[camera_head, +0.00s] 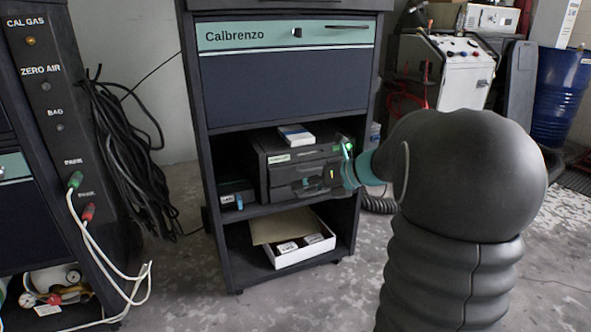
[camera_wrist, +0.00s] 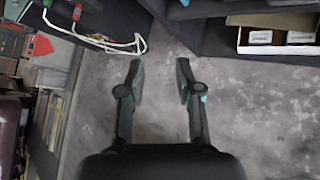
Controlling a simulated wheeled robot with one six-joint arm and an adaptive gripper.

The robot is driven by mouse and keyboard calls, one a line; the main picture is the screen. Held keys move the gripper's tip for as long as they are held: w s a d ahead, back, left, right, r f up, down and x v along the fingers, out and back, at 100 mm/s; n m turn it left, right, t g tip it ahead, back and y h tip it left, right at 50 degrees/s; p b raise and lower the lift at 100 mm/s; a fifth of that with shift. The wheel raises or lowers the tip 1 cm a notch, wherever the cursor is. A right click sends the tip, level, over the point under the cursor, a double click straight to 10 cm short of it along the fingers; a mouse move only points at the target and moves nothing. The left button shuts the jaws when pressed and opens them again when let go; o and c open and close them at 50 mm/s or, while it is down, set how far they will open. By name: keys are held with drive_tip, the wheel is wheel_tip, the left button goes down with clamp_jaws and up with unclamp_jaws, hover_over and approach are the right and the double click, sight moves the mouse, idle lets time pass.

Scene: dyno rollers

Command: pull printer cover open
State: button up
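The printer (camera_head: 281,181) is a dark grey box on the middle shelf of the Calbrenzo cabinet, with a white box (camera_head: 295,135) on top. Its front has a cover and drawer-like panels, and they look closed. My gripper (camera_head: 348,165) shows in front of the printer's right end in the head view, partly hidden by my arm. I cannot tell whether it touches the printer. In the wrist view my gripper (camera_wrist: 160,75) has its two fingers apart with only floor between them. The printer's cover cannot be made out there.
The cabinet's lower shelf holds an open white carton (camera_head: 305,258), also in the wrist view (camera_wrist: 272,48). A left cabinet (camera_head: 45,110) has hoses and black cables (camera_head: 130,150) beside it. A blue drum (camera_head: 560,95) stands back right. Floor in front is clear.

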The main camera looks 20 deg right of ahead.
drive_tip(key=w+d+f+m+t, duration=0.3)
drive_tip(key=w+d+m, duration=0.2)
drive_tip(key=d+m, duration=0.3)
drive_tip(key=m+t+h+b, duration=0.1)
drive_tip(key=m+t+b, duration=0.2)
drive_tip(key=m, duration=0.4)
approach(313, 172)
drive_tip(key=w+a+r, duration=0.1)
drive_tip(key=w+a, duration=0.3)
drive_tip(key=w, duration=0.1)
drive_tip(key=shift+r, duration=0.35)
clamp_jaws()
